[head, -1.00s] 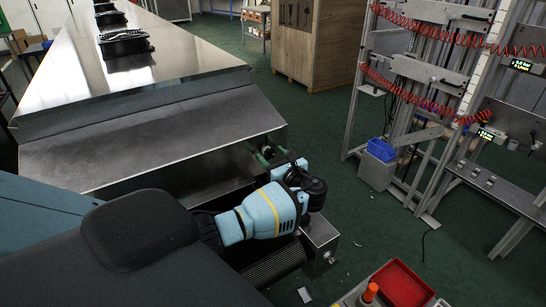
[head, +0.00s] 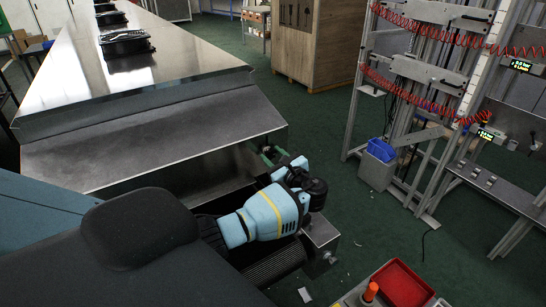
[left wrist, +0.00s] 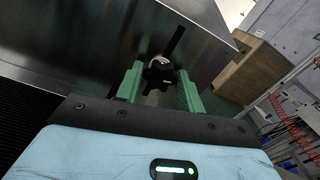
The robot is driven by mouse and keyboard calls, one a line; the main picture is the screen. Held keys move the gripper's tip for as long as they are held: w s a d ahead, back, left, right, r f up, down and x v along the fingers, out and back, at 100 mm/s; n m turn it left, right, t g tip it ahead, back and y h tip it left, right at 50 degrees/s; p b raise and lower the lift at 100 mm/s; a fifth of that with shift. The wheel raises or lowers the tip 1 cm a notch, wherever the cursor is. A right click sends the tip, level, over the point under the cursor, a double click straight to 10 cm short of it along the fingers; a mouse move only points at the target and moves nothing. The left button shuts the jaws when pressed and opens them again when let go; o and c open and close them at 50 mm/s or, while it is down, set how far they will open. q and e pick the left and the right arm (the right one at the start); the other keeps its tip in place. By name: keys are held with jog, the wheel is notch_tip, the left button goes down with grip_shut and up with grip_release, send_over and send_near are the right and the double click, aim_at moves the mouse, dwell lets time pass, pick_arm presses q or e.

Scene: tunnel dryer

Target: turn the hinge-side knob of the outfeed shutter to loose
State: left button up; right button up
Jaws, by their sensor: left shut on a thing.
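A black lobed knob (left wrist: 157,76) sits in front of a dark metal panel (left wrist: 75,62) in the left wrist view. A dark bar runs up and right from behind it. My left gripper (left wrist: 159,83) has its green fingers on both sides of the knob and is shut on it. In the head view my left gripper (head: 268,155) is at the right end of the metal housing, and my wrist hides the knob there. The knob's marks and its loose or tight setting cannot be read. My right gripper is not in view.
The sloped metal plate (head: 150,143) and long metal top (head: 120,84) lie left of my gripper. A metal end block (head: 321,236) is just below my wrist. A red tray (head: 399,284) stands at the lower right. Green floor (head: 330,130) is open to the right.

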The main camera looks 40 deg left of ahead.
pick_arm(q)
jog(key=shift+n, duration=0.9)
jog(key=n, duration=0.2)
jog(key=shift+f+n, duration=0.1)
jog(key=shift+n, duration=0.3)
jog(key=n+b, duration=0.1)
jog(key=n, duration=0.4)
jog(key=shift+f, duration=0.15)
jog(key=n+b, duration=0.1)
jog(key=n, duration=0.3)
jog(key=shift+b, duration=0.35)
jog(key=n+b, duration=0.1)
jog(key=n, duration=0.1)
jog(key=shift+f+n, duration=0.1)
jog(key=shift+n, duration=0.3)
jog(key=n+b, duration=0.3)
jog(key=shift+n, duration=0.3)
jog(key=shift+r+n+b, duration=0.25)
jog(key=shift+n+b, duration=0.1)
jog(key=shift+n, duration=0.25)
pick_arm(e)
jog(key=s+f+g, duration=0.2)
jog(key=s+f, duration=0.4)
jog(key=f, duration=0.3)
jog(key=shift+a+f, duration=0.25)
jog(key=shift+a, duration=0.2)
pick_arm(q)
jog(key=shift+r, duration=0.1)
